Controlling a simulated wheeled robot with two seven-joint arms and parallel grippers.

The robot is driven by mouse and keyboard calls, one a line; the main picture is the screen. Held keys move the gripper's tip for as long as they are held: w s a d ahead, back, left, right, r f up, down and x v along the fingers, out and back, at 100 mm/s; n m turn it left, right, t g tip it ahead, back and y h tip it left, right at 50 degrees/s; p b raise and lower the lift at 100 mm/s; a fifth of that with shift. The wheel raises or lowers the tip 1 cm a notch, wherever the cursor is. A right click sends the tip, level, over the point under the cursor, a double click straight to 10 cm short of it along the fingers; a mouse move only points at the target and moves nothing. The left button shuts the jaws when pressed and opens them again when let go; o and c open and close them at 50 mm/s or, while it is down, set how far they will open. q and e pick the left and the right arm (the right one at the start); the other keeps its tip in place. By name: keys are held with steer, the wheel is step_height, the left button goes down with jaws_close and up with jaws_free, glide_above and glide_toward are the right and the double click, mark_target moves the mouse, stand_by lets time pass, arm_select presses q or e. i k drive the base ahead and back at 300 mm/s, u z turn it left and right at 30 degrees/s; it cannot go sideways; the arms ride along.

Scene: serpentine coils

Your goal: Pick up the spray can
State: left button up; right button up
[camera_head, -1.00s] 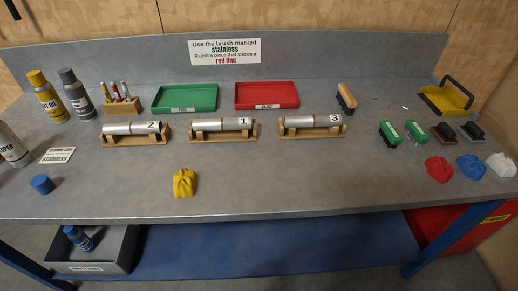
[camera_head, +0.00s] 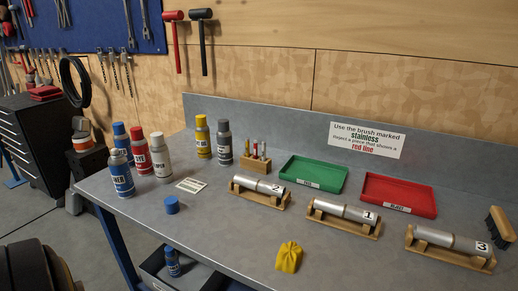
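Several spray cans stand upright at the left end of the bench. They are a front blue can (camera_head: 121,178), another blue-capped can (camera_head: 121,138) behind it, a red can (camera_head: 140,154), and a pale grey can (camera_head: 160,158). Further back stand a yellow-capped can (camera_head: 203,137) and a dark grey can (camera_head: 223,143). A small blue-capped can (camera_head: 172,264) is in the grey bin under the bench. Which can the task means cannot be told from the labels. Neither of my grippers is in view.
A blue cap (camera_head: 171,205) and a small card (camera_head: 191,185) lie before the cans. A marker block (camera_head: 255,165), green tray (camera_head: 313,173), red tray (camera_head: 398,195), numbered cylinders on wooden stands (camera_head: 344,216) and a yellow cloth (camera_head: 289,257) occupy the right side.

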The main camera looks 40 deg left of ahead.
mark_target(118, 164)
steer(key=u, duration=3.4)
steer(key=i, duration=0.8)
steer(key=z, duration=2.4)
